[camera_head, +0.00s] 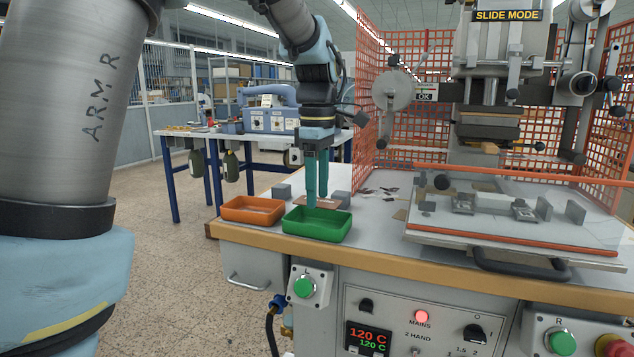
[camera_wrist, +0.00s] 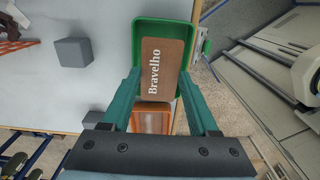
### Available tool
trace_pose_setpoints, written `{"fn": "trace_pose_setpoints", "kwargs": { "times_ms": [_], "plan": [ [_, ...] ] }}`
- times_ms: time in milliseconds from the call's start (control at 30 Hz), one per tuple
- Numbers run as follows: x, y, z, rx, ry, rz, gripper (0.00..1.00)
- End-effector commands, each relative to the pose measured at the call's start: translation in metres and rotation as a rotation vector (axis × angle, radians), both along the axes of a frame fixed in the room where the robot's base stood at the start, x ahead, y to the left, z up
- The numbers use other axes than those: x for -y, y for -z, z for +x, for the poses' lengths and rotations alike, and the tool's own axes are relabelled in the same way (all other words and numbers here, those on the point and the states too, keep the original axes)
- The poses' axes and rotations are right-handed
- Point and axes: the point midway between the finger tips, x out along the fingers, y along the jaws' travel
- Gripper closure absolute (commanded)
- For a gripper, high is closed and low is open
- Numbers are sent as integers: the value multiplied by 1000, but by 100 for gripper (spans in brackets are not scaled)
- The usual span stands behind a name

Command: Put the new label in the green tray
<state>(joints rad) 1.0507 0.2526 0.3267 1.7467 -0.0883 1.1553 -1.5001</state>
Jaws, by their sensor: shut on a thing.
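My gripper (camera_head: 322,202) points down above the green tray (camera_head: 317,230) at the front left of the machine table. It is shut on the new label (camera_wrist: 162,70), a flat brown piece with "Bravelho" in white letters. In the wrist view the label lies between the teal fingertips (camera_wrist: 158,85) and covers much of the green tray (camera_wrist: 166,26). In the head view the label (camera_head: 323,204) shows as a thin brownish strip at the fingertips, level with or a little above the tray's rim. Whether it touches the tray cannot be told.
An orange tray (camera_head: 252,209) stands left of the green one and also shows in the wrist view (camera_wrist: 151,122). Grey blocks (camera_head: 281,191) stand behind the trays. Dark scraps (camera_head: 375,191) lie farther right. The press bed (camera_head: 510,222) and orange mesh guard (camera_head: 411,130) are at the right.

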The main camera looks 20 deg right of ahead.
Motion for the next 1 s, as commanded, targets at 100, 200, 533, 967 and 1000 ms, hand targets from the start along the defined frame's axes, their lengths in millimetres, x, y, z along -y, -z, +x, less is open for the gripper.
{"fn": "trace_pose_setpoints", "kwargs": {
  "times_ms": [100,200,533,967,1000],
  "plan": [
    [0,7,0,-1,0,1,90],
    [0,9,0,0,0,0,90],
    [0,9,0,0,0,0,28],
    [0,9,0,0,0,0,5],
    [0,8,0,0,0,0,5]
  ]
}}
